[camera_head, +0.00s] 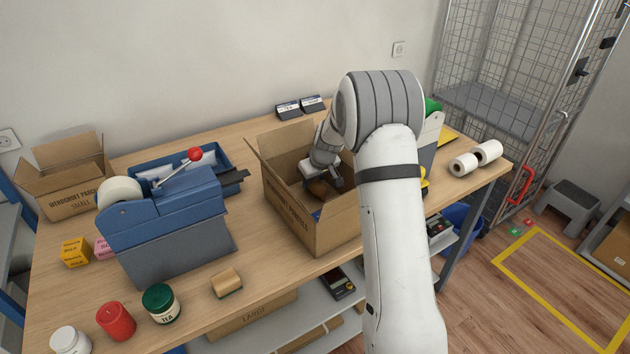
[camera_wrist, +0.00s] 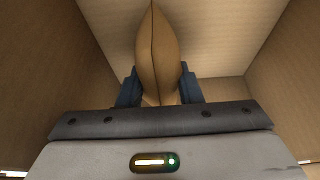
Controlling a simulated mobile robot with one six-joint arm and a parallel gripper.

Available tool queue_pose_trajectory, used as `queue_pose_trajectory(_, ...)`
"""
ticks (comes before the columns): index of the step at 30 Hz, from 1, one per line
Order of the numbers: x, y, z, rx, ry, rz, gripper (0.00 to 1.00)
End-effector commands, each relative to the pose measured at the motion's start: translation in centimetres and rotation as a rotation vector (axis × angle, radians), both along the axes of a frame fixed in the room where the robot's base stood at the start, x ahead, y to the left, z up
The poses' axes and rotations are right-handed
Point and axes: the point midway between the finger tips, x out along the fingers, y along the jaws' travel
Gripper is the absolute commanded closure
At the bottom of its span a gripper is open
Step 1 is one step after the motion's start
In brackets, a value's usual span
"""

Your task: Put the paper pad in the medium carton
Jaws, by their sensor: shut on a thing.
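The open carton (camera_head: 326,228) stands on the table with its flaps up; printing shows on its front, but its size word is hidden by my arm. My gripper (camera_head: 322,193) reaches down inside it. In the wrist view, my gripper (camera_wrist: 158,90) is shut on the brown paper pad (camera_wrist: 157,45), a pillow-shaped piece with a seam along its middle. The carton's cardboard walls (camera_wrist: 70,75) surround the pad. The pad also shows as a brown patch inside the carton in the head view (camera_head: 318,188). Whether it touches the carton floor I cannot tell.
A small carton (camera_head: 68,190) stands at the back left. A blue tape dispenser (camera_head: 165,225) with a red-knobbed lever stands left of the open carton. A sponge-like block (camera_head: 226,283) and several jars (camera_head: 160,303) line the front edge.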

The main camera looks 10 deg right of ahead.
Motion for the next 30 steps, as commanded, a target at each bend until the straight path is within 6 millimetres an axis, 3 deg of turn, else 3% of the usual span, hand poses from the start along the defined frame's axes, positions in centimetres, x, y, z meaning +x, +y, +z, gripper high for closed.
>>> queue_pose_trajectory(12,0.03,-0.08,-0.96,0.000,-0.002,-0.001,0.89)
queue_pose_trajectory(13,0.03,-0.09,-0.78,0.000,-0.002,-0.001,0.66)
queue_pose_trajectory(20,0.03,-0.13,-0.73,0.000,-0.001,-0.002,0.47)
queue_pose_trajectory(30,0.03,-0.17,-0.28,0.000,-0.001,-0.004,0.46)
